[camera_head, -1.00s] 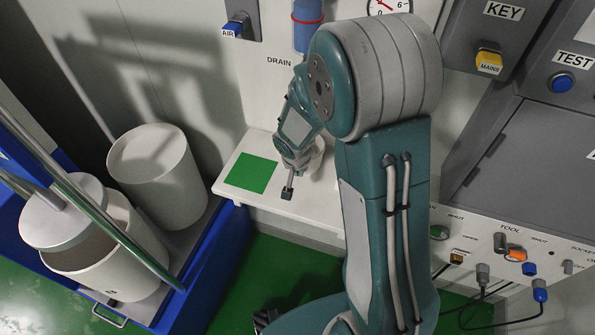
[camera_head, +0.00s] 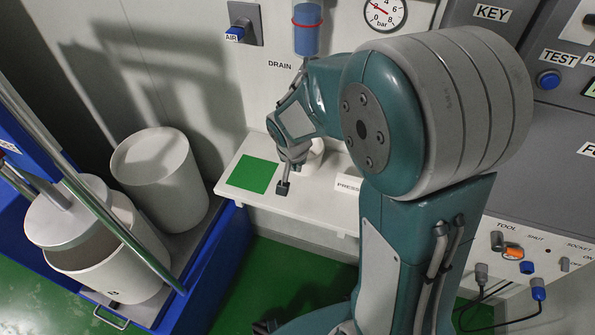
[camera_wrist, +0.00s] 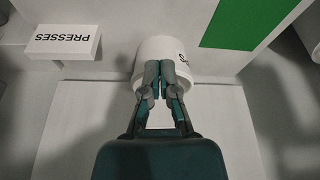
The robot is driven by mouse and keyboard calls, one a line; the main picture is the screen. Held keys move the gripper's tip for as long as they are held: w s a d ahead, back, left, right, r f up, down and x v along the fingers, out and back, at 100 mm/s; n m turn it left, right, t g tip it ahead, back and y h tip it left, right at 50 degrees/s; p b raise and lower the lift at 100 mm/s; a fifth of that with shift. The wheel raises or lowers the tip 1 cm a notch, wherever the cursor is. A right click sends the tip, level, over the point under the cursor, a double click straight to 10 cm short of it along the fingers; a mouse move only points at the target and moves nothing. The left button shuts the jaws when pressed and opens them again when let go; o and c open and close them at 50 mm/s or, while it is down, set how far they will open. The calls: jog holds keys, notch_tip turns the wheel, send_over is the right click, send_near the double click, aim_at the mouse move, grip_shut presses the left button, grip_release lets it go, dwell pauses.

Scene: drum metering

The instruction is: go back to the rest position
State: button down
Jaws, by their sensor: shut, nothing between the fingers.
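My gripper (camera_head: 283,187) is over the white shelf (camera_head: 310,209), just right of the green square (camera_head: 252,174) in the head view. In the wrist view my gripper (camera_wrist: 160,66) has its fingertips together, with nothing between them. Behind the fingertips in that view is a white round container (camera_wrist: 172,50) with partly hidden dark lettering. In the head view this container (camera_head: 314,158) is mostly hidden behind my wrist. I cannot tell whether the fingers touch it.
A "PRESSES" block (camera_wrist: 64,42) stands on the shelf. On the left, a blue-edged cart (camera_head: 212,262) holds a white drum (camera_head: 160,180) and a lidded one (camera_head: 105,262). A wall panel with a gauge (camera_head: 385,12), buttons and cables is behind and right of my arm.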

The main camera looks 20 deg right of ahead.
jog(key=s+r+n+t+y, duration=0.1)
jog(key=s+r+n, duration=0.4)
jog(key=s+r, duration=1.2)
jog(key=s+t, duration=0.1)
jog(key=s, duration=0.2)
jog(key=shift+d+n+t+y, duration=0.15)
jog(key=shift+n+t+y, duration=0.15)
jog(key=shift+w+r, duration=0.1)
